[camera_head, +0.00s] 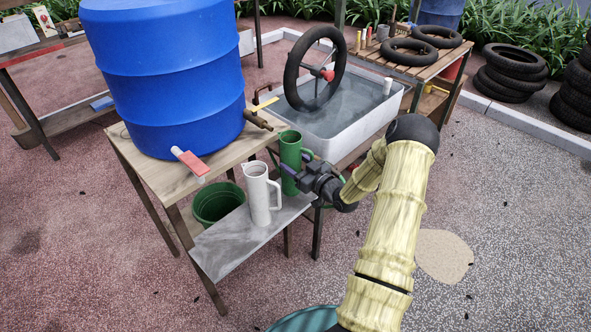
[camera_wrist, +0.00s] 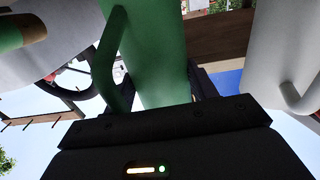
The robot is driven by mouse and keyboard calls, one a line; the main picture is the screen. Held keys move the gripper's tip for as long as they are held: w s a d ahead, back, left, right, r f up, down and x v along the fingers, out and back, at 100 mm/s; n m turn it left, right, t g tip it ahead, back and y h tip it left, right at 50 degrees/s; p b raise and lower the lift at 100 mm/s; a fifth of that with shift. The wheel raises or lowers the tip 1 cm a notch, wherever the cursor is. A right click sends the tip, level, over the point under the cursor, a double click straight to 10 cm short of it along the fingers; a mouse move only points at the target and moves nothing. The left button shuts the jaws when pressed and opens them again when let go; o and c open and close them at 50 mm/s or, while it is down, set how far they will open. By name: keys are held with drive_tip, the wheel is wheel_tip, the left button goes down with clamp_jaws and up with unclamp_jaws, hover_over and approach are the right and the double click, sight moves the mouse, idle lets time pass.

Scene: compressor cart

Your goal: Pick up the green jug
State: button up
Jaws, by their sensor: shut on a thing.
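The green jug (camera_head: 290,153) stands upright by the right end of the low grey shelf, beside the table with the blue barrel. My gripper (camera_head: 305,183) reaches it from the right and is shut on its lower body. In the wrist view the green jug (camera_wrist: 150,50) rises between the jaws, with its handle (camera_wrist: 106,60) on the left. Its base is partly hidden by the gripper in the head view, so I cannot tell whether it touches the shelf. A white jug (camera_head: 258,193) stands just left of it and also shows in the wrist view (camera_wrist: 280,50).
The wooden table (camera_head: 150,172) holds a blue barrel (camera_head: 170,75) with a tap and a red-and-white tube. A water tub (camera_head: 345,125) with a tyre stands behind. Open paving lies to the right.

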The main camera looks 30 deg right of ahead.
drive_tip(key=v, duration=1.8)
drive_tip(key=shift+a+f, duration=0.1)
